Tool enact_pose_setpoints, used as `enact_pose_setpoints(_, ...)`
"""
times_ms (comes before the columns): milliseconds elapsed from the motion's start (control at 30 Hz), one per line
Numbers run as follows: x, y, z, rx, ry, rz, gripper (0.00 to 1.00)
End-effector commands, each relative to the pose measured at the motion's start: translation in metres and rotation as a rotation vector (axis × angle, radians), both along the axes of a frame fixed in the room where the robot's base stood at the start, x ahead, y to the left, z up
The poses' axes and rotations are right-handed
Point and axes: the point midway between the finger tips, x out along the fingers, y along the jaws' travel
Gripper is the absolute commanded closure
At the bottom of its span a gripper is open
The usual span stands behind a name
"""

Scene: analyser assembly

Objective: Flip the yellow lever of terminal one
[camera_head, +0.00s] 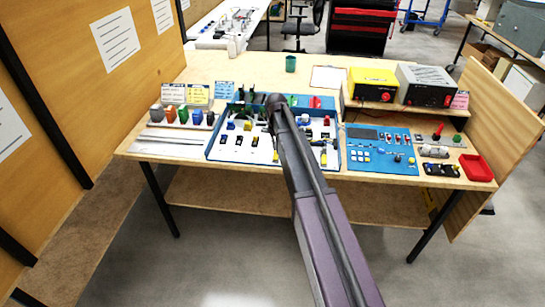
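A blue-edged tray (212,140) with a white floor lies on the middle of the workbench and holds several small parts. Among them are a blue and yellow part (247,126) and small black parts with yellow ends, one (323,158) near the tray's front right. Which one is terminal one, and how its yellow lever stands, is too small to tell. My arm reaches across the tray from the lower right and hides part of its middle. My gripper (274,108) is at the arm's far end, over the back middle of the tray. Its fingers cannot be made out.
A blue panel (390,166) with switches and buttons lies right of the tray. A yellow power box (373,82) and a grey one (427,84) stand on a shelf behind it. A red bin (477,167) is at the right; coloured parts (183,115) stand at the left.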

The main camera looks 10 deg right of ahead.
Motion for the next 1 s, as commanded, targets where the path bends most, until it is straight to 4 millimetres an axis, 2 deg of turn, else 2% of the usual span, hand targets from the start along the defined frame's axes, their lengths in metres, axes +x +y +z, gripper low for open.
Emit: enact_pose_setpoints(1000, 0.0, 0.001, -0.011, 0.0, 0.0, 0.001, 1.0)
